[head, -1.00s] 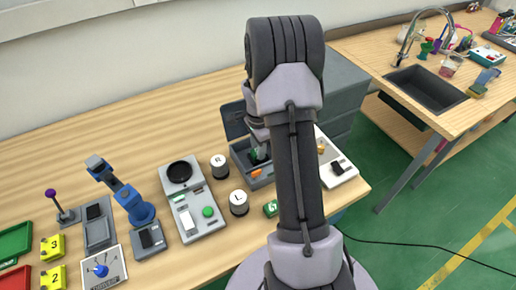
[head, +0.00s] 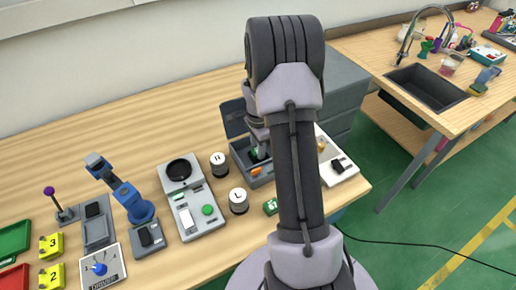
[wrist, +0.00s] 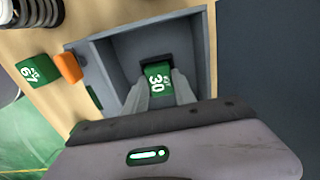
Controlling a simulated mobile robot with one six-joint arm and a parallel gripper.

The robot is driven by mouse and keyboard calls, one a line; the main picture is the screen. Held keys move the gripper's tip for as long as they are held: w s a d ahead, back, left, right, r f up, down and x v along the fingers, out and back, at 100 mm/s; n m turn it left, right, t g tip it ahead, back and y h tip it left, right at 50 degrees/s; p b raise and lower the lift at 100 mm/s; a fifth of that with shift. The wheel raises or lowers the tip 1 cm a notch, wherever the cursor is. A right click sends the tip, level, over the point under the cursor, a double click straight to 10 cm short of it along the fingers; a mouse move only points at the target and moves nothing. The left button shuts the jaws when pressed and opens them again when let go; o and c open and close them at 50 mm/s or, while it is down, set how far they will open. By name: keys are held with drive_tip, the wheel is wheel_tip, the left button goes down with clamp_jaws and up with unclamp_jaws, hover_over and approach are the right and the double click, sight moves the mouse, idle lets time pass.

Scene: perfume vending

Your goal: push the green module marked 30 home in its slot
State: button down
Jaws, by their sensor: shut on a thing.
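The green module marked 30 (wrist: 157,83) shows in the wrist view between my fingertips, inside a grey open box (wrist: 205,50). Its far end meets a dark slot (wrist: 158,61) in the box; how deep it sits cannot be told. My gripper (wrist: 160,90) is shut on the module, with a finger on each side. In the head view my gripper (head: 258,150) reaches down into the grey box (head: 240,152), and my arm hides part of the box.
An orange block (wrist: 68,67) is at the box's left edge. A green block marked 67 (wrist: 38,70) lies outside on the wooden table.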

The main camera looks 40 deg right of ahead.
drive_tip(key=shift+s+a+f, duration=0.15)
drive_tip(key=shift+s+f, duration=0.1)
drive_tip(key=shift+f, duration=0.15)
drive_tip(key=c, duration=0.9)
unclamp_jaws()
drive_tip(key=shift+c, duration=1)
drive_tip(key=shift+r, duration=0.3)
drive_tip(key=shift+o, duration=1.4)
drive_tip(key=r+p, duration=0.1)
drive_tip(key=r, duration=0.1)
drive_tip(key=r+p, duration=0.3)
drive_tip(key=r, duration=0.1)
drive_tip(key=shift+w+r+p, duration=0.25)
drive_tip(key=shift+r+p, duration=0.05)
drive_tip(key=shift+r, duration=0.1)
drive_tip(key=shift+f, duration=0.1)
